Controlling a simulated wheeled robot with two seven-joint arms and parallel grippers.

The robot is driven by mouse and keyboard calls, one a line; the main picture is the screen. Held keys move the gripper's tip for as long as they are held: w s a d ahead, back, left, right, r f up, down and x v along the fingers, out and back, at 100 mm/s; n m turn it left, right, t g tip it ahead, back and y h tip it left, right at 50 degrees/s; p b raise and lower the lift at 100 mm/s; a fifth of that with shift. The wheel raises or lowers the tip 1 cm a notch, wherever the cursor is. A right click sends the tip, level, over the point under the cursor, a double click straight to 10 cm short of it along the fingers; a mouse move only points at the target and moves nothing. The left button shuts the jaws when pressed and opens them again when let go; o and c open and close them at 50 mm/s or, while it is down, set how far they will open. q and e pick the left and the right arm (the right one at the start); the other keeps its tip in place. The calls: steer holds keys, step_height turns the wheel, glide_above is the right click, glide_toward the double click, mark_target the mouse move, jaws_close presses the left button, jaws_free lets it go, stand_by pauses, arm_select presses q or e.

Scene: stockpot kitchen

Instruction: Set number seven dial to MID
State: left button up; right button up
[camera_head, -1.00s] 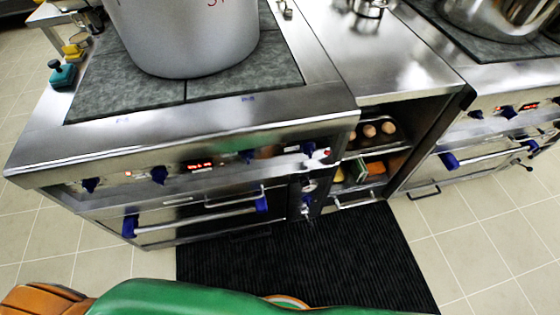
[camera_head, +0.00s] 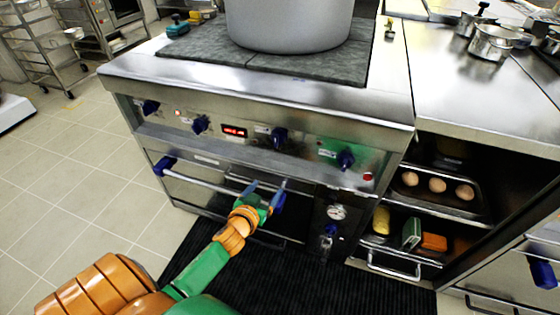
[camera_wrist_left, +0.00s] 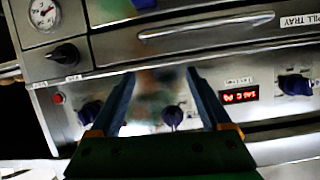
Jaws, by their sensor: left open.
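The stove front panel carries several blue dials: one at far left (camera_head: 150,107), a second (camera_head: 200,124), a third (camera_head: 279,137) right of the red display, and a fourth (camera_head: 346,159) near a red light. Their labels are too small to read, so I cannot tell which is number seven. My left gripper (camera_head: 265,190) is open and empty, below the third dial and in front of the oven handle. In the left wrist view, the third dial (camera_wrist_left: 172,116) shows between the open fingers (camera_wrist_left: 160,78), apart from them. My right gripper is not in view.
An oven handle bar (camera_head: 215,184) crosses below the panel. A gauge (camera_head: 337,212) is low at the right. A large pot (camera_head: 290,25) stands on the stove top. Shelves to the right hold eggs (camera_head: 437,185) and sponges. A black mat (camera_head: 350,285) covers the floor.

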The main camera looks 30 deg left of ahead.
mark_target(275, 143)
arm_select(q)
steer(key=w+r+t+b, duration=0.1)
steer(key=w+r, duration=0.1)
steer(key=r, duration=0.1)
steer(key=w+a+r+t+b, duration=0.1)
steer(key=w+r, duration=0.2)
steer(key=w+a+r+n+t+y+b, duration=0.1)
steer(key=w+r+t+b, duration=0.1)
steer(key=w+r, duration=0.1)
steer(key=shift+w+a+r, duration=0.2)
steer(key=shift+a+r, duration=0.05)
steer(key=shift+r, duration=0.15)
steer(key=shift+w+a, duration=0.1)
steer(key=shift+w, duration=0.5)
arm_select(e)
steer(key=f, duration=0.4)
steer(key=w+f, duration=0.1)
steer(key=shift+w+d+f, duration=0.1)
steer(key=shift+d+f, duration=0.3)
arm_select(q)
steer(key=shift+c, duration=0.2)
